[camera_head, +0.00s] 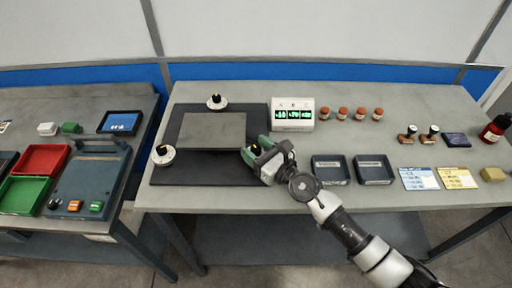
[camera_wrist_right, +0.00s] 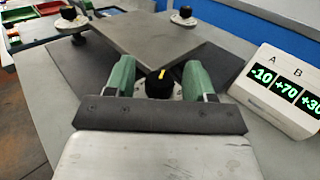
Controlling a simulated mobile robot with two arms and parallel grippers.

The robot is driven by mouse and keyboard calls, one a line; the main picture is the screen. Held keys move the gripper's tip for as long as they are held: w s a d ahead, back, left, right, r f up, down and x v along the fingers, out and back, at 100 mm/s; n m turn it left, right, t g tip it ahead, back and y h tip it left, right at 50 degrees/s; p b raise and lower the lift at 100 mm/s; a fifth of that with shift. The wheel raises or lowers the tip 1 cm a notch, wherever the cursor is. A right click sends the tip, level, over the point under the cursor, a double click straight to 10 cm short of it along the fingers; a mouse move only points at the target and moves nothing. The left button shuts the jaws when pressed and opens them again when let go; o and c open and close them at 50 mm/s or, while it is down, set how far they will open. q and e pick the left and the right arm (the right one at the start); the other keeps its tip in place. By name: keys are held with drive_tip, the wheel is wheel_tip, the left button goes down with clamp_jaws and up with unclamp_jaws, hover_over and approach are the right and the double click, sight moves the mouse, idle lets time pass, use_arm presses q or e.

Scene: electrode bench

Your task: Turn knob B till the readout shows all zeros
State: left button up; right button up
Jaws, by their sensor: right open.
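The readout box (camera_head: 292,115) stands at the back of the table with green digits under the letters A, B and C. In the right wrist view the readout (camera_wrist_right: 282,88) shows -10 under A, +70 under B and about +30 under C, cut by the edge. My right gripper (camera_head: 250,151) is open at the right side of the grey plate (camera_head: 213,131). In the wrist view a black knob (camera_wrist_right: 159,84) with a yellow mark stands between its green fingers, with gaps both sides. Two other knobs stand behind (camera_head: 217,101) and left (camera_head: 164,154) of the plate. No knob letter is readable.
The plate stands on a dark mat (camera_head: 165,178). Two dark trays (camera_head: 331,181) (camera_head: 374,181) lie right of my right gripper, and several orange-capped jars (camera_head: 360,114) stand behind them. A second bench (camera_head: 95,105) with bins is at left.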

drive_tip(key=b+v, duration=0.1)
drive_tip(key=v, duration=0.9)
drive_tip(key=shift+s+d, duration=0.2)
drive_tip(key=shift+r, duration=0.1)
